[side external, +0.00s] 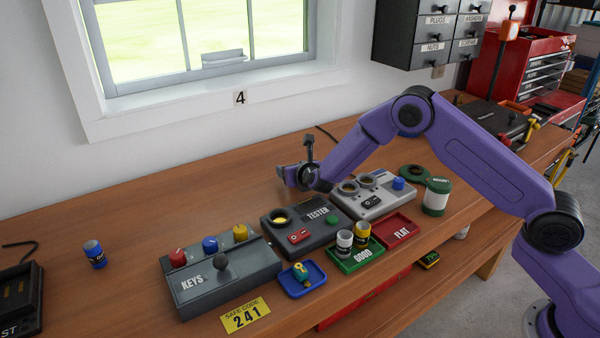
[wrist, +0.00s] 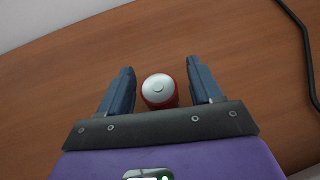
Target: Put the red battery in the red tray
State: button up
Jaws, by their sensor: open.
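The red battery (wrist: 158,91) stands upright on the wooden bench in the wrist view, its silver top facing the camera. My gripper (wrist: 160,66) is open, with one finger on each side of the battery and a small gap at each side. In the side view my gripper (side external: 287,176) is low over the bench behind the testers, and I cannot make out the red battery there. The red tray (side external: 392,232), marked FLAT, lies near the front edge and looks empty.
A green GOOD tray (side external: 357,261) holding batteries is left of the red tray. The dark tester (side external: 298,228) and the grey tester (side external: 372,196) stand between my gripper and the trays. A green-and-white can (side external: 436,198) stands at right. A blue battery (side external: 95,255) stands far left.

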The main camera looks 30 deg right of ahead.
jog(key=v, duration=1.1)
jog(key=shift+s, duration=0.25)
jog(key=shift+r, duration=0.15)
jog(key=s+d+r+m+g+y, duration=0.1)
jog(key=s+d+r+m+g, duration=0.2)
jog(key=s, duration=1.8)
jog(key=s+d+r+m+g+y, duration=0.2)
jog(key=s+m+g, duration=0.8)
jog(key=s+m, duration=0.8)
jog(key=s+d+r, duration=0.1)
jog(key=s, duration=0.3)
jog(key=shift+d, duration=0.25)
jog(key=shift+w+r, duration=0.1)
